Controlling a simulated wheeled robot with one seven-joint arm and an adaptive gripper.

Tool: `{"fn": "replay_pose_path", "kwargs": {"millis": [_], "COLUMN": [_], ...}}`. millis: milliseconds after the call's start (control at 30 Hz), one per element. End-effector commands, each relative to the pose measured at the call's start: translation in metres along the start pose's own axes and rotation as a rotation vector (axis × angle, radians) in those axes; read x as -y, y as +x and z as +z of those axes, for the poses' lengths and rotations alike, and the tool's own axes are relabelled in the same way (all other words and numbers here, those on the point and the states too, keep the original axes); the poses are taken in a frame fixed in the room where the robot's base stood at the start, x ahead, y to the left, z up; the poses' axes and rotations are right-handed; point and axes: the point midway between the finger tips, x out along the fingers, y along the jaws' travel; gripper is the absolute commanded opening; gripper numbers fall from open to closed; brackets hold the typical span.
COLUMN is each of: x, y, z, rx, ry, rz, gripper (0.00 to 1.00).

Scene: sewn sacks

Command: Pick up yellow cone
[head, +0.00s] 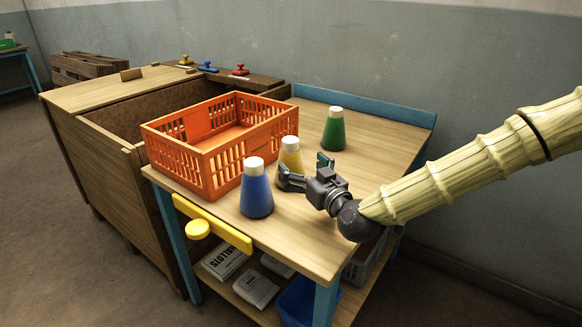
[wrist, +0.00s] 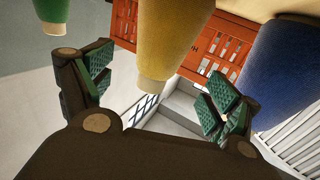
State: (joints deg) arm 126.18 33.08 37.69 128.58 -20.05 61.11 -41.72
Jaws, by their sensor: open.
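The yellow cone (head: 291,158) with a cream top stands upright on the wooden table (head: 380,140), close to the orange crate. Its lower part is partly hidden behind the blue cone and my gripper in the head view. My gripper (head: 304,172) is open and empty, low over the table on the near right side of the yellow cone. In the wrist view the yellow cone (wrist: 172,40) appears upside down, ahead of and between the two green-padded fingers of my gripper (wrist: 160,82). No finger visibly grips it.
A blue cone (head: 256,192) stands close to the yellow one at the near left. A green cone (head: 334,133) stands farther back. The empty orange crate (head: 178,160) is at the left. The table's right side is clear. A yellow handle (head: 212,224) is on the table front.

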Motion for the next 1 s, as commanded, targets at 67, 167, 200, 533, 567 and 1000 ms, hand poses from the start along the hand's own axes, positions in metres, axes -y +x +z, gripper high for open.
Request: {"fn": "replay_pose_path", "kwargs": {"millis": [67,167,200,533,567,1000], "x": [0.000,0.001,0.001,-0.002,-0.002,-0.002], "y": [0.009,0.014,0.016,0.053,0.056,0.068], "z": [0.001,0.001,0.001,0.006,0.006,0.005], "rx": [0.000,0.000,0.000,0.001,0.001,0.000], "ry": [0.000,0.001,0.001,0.001,0.001,0.001], "rz": [0.000,-0.001,-0.001,-0.003,-0.003,-0.003], "gripper": [0.90,0.90,0.90,0.90,0.90,0.84]}}
